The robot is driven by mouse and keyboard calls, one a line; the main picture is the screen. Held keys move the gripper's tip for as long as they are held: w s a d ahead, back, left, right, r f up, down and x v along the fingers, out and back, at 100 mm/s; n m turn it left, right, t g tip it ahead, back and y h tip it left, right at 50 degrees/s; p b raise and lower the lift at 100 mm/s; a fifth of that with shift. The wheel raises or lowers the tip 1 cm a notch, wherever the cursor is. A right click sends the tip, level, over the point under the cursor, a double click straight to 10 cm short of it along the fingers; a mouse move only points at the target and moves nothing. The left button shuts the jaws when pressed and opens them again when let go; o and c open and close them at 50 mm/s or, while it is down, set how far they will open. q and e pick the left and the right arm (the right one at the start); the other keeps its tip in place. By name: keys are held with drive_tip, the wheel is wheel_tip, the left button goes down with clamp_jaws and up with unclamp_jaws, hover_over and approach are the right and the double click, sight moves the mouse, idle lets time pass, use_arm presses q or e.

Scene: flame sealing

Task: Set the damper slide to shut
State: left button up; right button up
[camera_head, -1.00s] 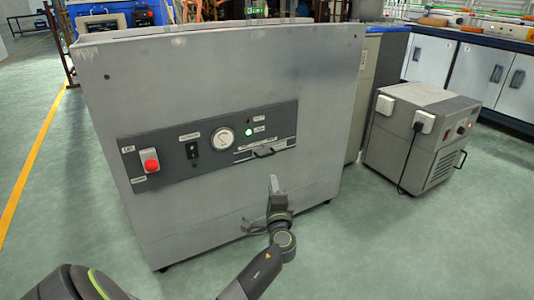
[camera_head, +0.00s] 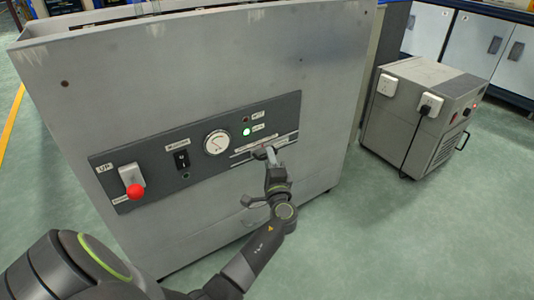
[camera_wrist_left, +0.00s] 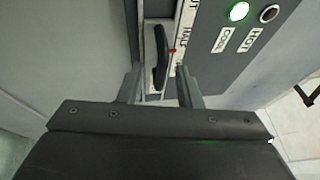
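The damper slide is a black handle (camera_wrist_left: 161,58) on the grey control panel (camera_head: 227,152), beside a white scale. In the left wrist view a small red pointer (camera_wrist_left: 172,50) sits near the "HALF" label. A label ending in "UT" is partly cut off at the top edge. My left gripper (camera_head: 270,154) is at the handle; in the left wrist view its fingers (camera_wrist_left: 159,86) stand apart, one on each side of the handle. I cannot tell whether either finger touches it. My right gripper is not in view.
The panel also carries a red button (camera_head: 135,191), a black switch (camera_head: 182,160), a round gauge (camera_head: 217,143) and a lit green lamp (camera_head: 247,132). A grey box unit (camera_head: 405,118) stands to the right. The floor (camera_head: 400,240) in front is clear.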

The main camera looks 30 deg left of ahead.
use_arm(q)
clamp_jaws()
idle(0.4)
drive_tip(key=s+a+p, duration=0.1)
drive_tip(key=s+a, duration=0.1)
drive_tip(key=s, duration=0.4)
drive_tip(key=shift+a, duration=0.25)
drive_tip(key=shift+s, duration=0.1)
